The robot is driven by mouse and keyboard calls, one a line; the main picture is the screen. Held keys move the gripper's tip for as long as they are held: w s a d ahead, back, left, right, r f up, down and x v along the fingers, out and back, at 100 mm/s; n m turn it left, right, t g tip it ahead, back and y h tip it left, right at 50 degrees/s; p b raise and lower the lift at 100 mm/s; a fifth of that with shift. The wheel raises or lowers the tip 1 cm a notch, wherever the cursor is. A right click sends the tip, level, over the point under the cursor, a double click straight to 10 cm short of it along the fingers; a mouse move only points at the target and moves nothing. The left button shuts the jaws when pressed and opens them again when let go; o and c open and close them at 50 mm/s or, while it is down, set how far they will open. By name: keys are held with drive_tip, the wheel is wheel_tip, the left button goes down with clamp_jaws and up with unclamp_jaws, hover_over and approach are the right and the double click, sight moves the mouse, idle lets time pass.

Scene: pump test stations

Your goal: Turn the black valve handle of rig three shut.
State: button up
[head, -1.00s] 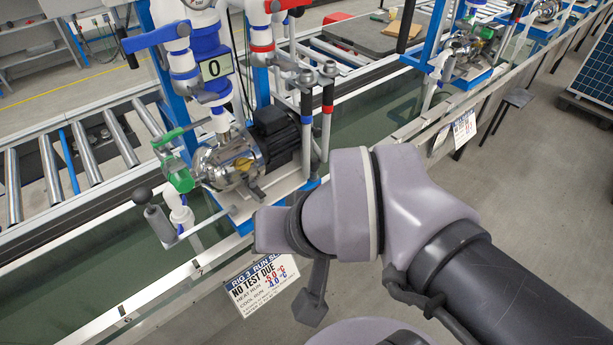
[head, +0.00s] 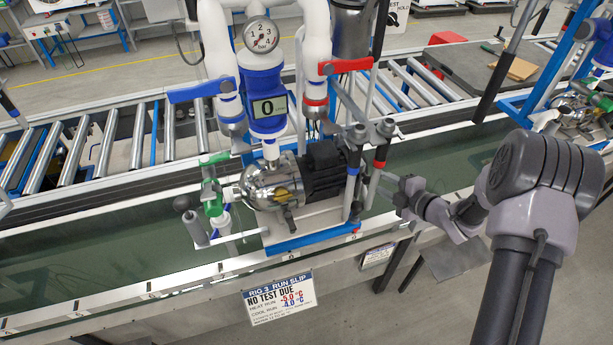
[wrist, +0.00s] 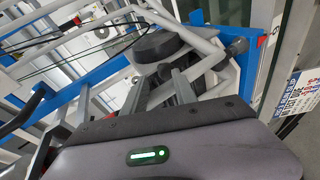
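Rig three (head: 262,110) stands beyond the bench edge, with a silver pump (head: 272,186), a black motor (head: 324,168) and a display reading 0. At its lower left is a grey lever (head: 195,229) with a black ball end (head: 182,203). A blue handle (head: 200,90), a red handle (head: 345,66) and a green handle (head: 212,160) also show. I cannot tell surely which part is the black valve handle. My gripper (head: 388,186) is right of the rig's upright grey levers, fingers apart and empty. The fingers (wrist: 158,92) also show apart in the wrist view, before a dark round part (wrist: 158,46).
Two upright levers, one blue-banded (head: 358,133) and one red-banded (head: 385,127), stand between my gripper and the pump. A rig three run slip (head: 279,297) hangs on the bench front, reading NO TEST DUE. A roller conveyor (head: 120,150) runs behind. Floor is clear at lower right.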

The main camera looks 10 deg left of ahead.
drive_tip(key=s+a+f+n+g+y, duration=0.2)
drive_tip(key=s+a+f+n+y, duration=0.15)
drive_tip(key=s+f, duration=0.2)
drive_tip(key=n+g+y+p, duration=0.1)
drive_tip(key=n+g+y, duration=0.3)
drive_tip(key=n, duration=0.1)
approach(292, 222)
drive_tip(key=x, duration=0.3)
drive_tip(key=b+x, duration=0.1)
drive_tip(key=x, duration=0.2)
drive_tip(key=b+x, duration=0.1)
drive_tip(key=x, duration=0.3)
drive_tip(key=shift+w+f, duration=0.1)
drive_tip(key=shift+f, duration=0.25)
clamp_jaws()
